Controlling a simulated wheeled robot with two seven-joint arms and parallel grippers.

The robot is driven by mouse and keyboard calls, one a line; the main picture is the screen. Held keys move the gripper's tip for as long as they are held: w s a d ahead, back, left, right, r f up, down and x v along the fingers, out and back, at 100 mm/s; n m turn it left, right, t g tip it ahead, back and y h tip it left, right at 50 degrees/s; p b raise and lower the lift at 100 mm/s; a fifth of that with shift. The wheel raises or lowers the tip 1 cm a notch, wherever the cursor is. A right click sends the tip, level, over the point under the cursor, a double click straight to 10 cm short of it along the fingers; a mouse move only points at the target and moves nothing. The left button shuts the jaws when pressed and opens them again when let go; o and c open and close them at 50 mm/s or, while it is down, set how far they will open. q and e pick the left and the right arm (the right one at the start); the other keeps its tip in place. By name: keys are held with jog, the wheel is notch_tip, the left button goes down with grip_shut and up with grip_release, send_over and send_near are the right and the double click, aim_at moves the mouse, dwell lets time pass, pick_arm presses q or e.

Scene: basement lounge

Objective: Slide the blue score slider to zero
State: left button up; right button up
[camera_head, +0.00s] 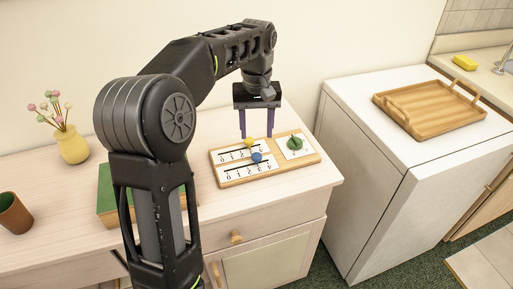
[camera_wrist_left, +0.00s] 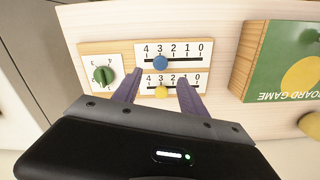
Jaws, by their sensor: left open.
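The score board (camera_head: 227,182) is a wooden panel lying on the cabinet top. The blue score slider (camera_head: 257,157) sits on the board's near scale, close to the 3; it also shows in the left wrist view (camera_wrist_left: 160,62), where 0 is at the scale's right end. A yellow slider (camera_head: 250,142) sits on the parallel far scale, also near the 3 in the left wrist view (camera_wrist_left: 162,92). My left gripper (camera_head: 257,138) is open and points down over the board, its purple fingers spread around the yellow slider's position. Contact cannot be told. My right gripper is out of view.
A green dial (camera_head: 295,143) is at the board's right end. A green board game box (camera_wrist_left: 285,65) lies beyond the zero end, partly behind my arm in the head view. A yellow vase (camera_head: 73,146) and brown cup (camera_head: 14,213) stand left. A wooden tray (camera_head: 432,112) rests on the white appliance.

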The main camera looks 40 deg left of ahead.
aim_at(256, 154)
pick_arm(q)
notch_tip(256, 154, down, 8)
jog(key=shift+r, duration=0.2)
dwell(0.3)
grip_shut()
dwell(0.4)
dwell(0.9)
